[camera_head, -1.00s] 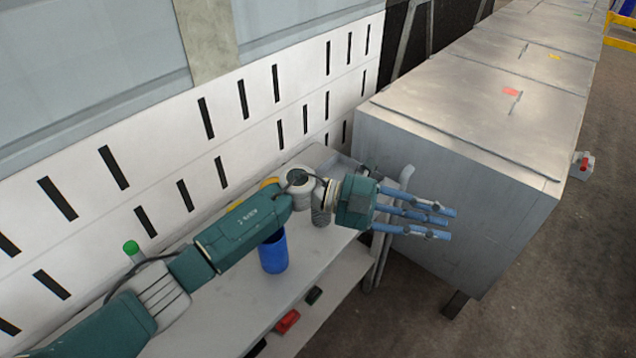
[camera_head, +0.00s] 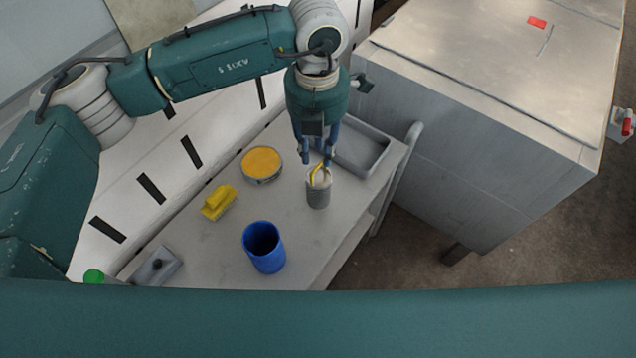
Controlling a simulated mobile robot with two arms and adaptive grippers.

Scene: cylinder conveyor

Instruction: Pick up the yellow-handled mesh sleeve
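The mesh sleeve (camera_head: 318,196) is a small grey cylinder with a yellow handle (camera_head: 316,172) at its top. It stands upright on the grey table in the head view. My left gripper (camera_head: 317,162) points down just above it, with its blue fingers spread and the tips near the handle. The fingers look open, and I cannot tell whether they touch the handle. My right gripper is not in view.
On the table (camera_head: 215,262) stand a blue cup (camera_head: 266,262), a round tin with a yellow top (camera_head: 261,163), a yellow block-like object (camera_head: 218,203) and a grey tray (camera_head: 375,168). A large metal cabinet (camera_head: 480,185) stands to the right. A teal bar crosses the bottom.

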